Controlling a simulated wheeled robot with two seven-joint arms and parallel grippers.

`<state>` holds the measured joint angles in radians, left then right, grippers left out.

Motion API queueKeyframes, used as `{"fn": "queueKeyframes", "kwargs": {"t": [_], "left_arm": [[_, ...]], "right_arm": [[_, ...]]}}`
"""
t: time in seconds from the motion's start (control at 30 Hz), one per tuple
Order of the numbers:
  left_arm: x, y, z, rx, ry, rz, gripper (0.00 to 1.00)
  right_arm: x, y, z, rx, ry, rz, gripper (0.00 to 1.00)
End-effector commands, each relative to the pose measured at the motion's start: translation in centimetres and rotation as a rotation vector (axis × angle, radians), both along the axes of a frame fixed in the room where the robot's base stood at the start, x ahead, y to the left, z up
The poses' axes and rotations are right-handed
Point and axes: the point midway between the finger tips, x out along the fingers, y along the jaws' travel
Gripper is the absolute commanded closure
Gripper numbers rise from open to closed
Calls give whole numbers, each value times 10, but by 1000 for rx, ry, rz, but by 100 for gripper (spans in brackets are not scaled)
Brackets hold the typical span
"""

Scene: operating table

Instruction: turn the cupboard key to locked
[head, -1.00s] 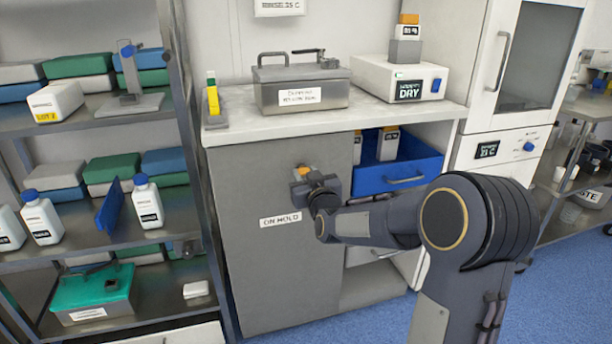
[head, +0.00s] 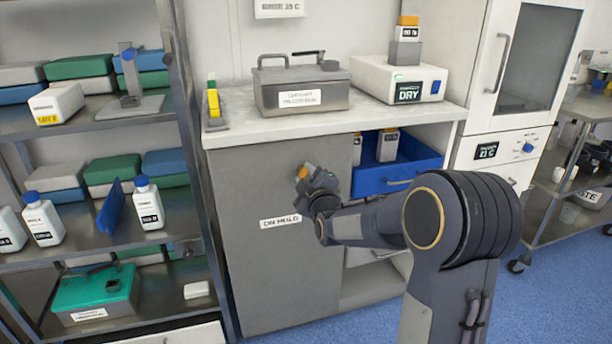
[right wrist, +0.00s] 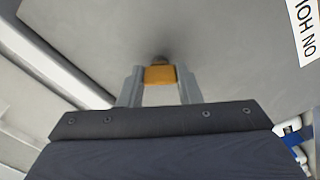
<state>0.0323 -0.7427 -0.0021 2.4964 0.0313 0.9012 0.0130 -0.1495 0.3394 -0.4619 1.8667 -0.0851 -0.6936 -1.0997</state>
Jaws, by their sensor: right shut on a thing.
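The grey cupboard door (head: 275,270) is closed below the counter and bears an "ON HOLD" label (head: 281,221). My right gripper (head: 303,172) is at the door's upper right part, above the label, and is tilted in the head view. In the right wrist view its two fingers are shut on the yellow key (right wrist: 160,74), one on each side of it. The key meets the door face at a dark spot, so the lock itself is mostly hidden. My left gripper is not in view.
The counter (head: 240,130) above holds a metal box (head: 300,88) and a white device (head: 385,75). A shelf rack (head: 190,120) stands to the left.

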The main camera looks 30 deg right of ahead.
Motion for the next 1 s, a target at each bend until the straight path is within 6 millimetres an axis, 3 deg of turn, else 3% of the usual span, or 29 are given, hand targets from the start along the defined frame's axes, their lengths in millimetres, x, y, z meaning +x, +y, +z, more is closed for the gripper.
{"fn": "queueKeyframes", "kwargs": {"t": [0.5, 1.0], "left_arm": [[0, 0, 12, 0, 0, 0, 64], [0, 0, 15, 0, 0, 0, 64]], "right_arm": [[0, 1, 0, -425, 104, 2, 92], [0, 1, -1, -587, 143, 2, 92]]}}
